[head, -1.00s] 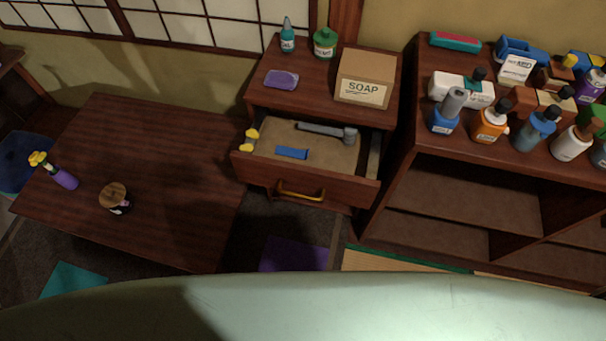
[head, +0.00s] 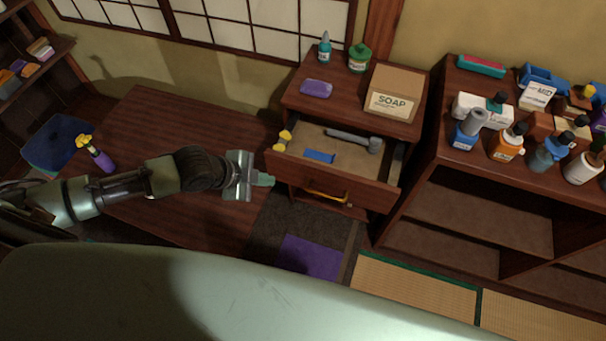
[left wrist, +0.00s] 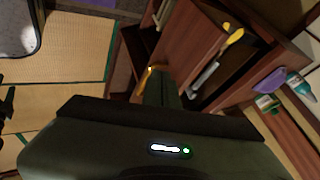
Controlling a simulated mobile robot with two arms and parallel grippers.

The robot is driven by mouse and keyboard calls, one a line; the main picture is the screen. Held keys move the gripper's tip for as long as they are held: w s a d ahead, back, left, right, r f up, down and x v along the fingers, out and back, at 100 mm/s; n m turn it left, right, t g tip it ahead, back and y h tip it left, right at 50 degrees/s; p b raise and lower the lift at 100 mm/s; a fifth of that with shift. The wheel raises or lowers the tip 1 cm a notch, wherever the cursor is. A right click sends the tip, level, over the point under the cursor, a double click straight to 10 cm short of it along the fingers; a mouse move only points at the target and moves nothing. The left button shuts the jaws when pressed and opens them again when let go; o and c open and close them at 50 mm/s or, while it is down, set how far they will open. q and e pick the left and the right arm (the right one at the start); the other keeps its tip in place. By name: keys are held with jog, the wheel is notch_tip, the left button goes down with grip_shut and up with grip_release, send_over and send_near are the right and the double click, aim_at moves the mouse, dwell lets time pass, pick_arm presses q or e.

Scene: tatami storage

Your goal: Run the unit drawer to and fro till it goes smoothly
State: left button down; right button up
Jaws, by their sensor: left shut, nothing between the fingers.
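The unit drawer (head: 337,179) stands pulled out from the dark red wooden unit (head: 342,103). Its yellow handle (head: 325,197) is on the front face. Inside lie a hammer-like grey tool (head: 354,141), a blue block (head: 319,156) and a yellow-ended item (head: 284,139). My left gripper (head: 264,181) is shut and empty, just left of the drawer front and apart from the handle in the head view. The left wrist view shows the gripper (left wrist: 163,84) with the yellow handle (left wrist: 148,76) close beside it. My right gripper is not in view.
A soap box (head: 393,94), a purple soap bar (head: 316,88) and two bottles stand on the unit. A crowded shelf (head: 470,200) stands close on the right. A low table (head: 150,120) is under my left arm. A purple mat (head: 311,257) lies on the floor.

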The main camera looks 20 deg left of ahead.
pick_arm(q)
jog(key=r, duration=0.1)
send_near(304, 176)
notch_tip(304, 176, down, 4)
jog(key=s+d, duration=0.2)
jog(key=shift+m, duration=0.3)
jog(key=shift+w+a+r+p, duration=0.1)
jog(key=shift+w+p, duration=0.1)
jog(key=shift+w, duration=0.9)
jog(key=shift+w+a+p, duration=0.15)
jog(key=shift+w+p, duration=0.05)
jog(key=shift+w, duration=0.85)
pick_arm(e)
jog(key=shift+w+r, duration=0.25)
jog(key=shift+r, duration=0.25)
